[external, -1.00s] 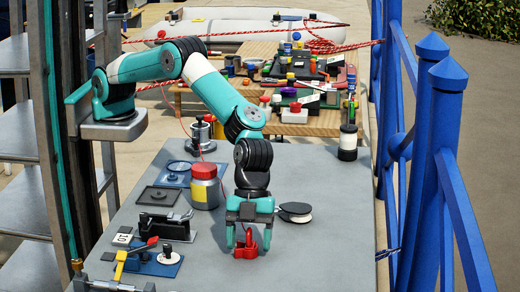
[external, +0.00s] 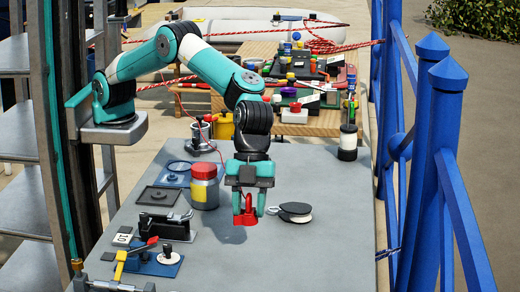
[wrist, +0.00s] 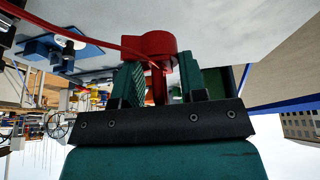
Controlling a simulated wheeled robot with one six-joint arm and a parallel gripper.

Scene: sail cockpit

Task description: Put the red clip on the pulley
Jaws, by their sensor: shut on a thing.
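My gripper (external: 247,204) is shut on the red clip (external: 246,216) and holds it above the grey table (external: 310,251). In the wrist view the red clip (wrist: 148,45) sits between the two teal fingers, its wider part beyond the fingertips. The pulley, a round white and black piece with a small ring (external: 296,211), lies flat on the table just right of my gripper. The clip and the pulley are apart. The pulley is not clearly seen in the wrist view.
Further left are a black clamp-like fixture (external: 166,224) and a blue plate (external: 155,263) with a yellow and red lever. The table's front right is clear. Blue railing posts (external: 432,150) line the right edge.

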